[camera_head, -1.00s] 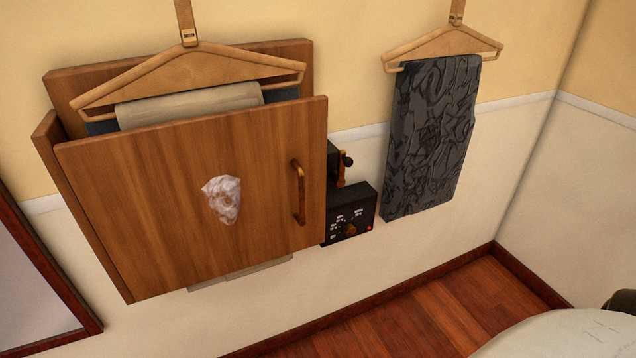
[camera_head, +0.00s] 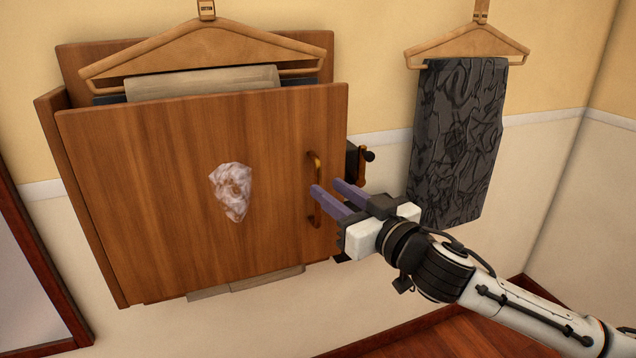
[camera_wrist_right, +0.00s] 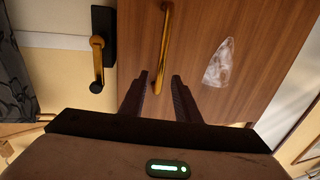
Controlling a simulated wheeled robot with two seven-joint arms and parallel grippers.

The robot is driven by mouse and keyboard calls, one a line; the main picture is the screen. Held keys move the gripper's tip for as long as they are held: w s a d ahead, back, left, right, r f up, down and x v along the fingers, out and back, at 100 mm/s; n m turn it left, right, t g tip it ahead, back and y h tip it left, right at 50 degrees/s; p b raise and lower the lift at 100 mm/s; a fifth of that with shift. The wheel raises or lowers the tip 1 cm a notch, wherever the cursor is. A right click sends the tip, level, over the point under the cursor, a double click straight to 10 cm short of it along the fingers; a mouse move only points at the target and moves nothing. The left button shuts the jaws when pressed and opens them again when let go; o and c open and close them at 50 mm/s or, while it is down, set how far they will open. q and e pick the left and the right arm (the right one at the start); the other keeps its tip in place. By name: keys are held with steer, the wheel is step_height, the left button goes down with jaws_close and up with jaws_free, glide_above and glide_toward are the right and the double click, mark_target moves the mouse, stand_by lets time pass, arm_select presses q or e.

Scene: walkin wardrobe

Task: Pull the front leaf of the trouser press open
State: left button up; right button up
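The trouser press's wooden front leaf (camera_head: 150,200) hangs on the wall and stands nearly closed, with beige cloth showing above and below it. Its brass handle (camera_head: 315,165) is upright near the leaf's right edge. My right gripper (camera_head: 325,188) is at the handle, its two purple fingers apart and covering part of it. In the right wrist view the handle (camera_wrist_right: 165,45) shows beyond the gap between the open fingertips (camera_wrist_right: 160,78); I cannot tell whether they touch it. My left gripper is not in view.
A dark patterned cloth (camera_head: 455,140) hangs from a hanger farther right. A dark-framed mirror or panel (camera_head: 35,250) is at the lower left.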

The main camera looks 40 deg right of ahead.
mark_target(319, 183)
steer(key=shift+w+d, duration=0.1)
steer(key=shift+w, duration=2.5)
steer(key=shift+c, duration=0.4)
jaws_close()
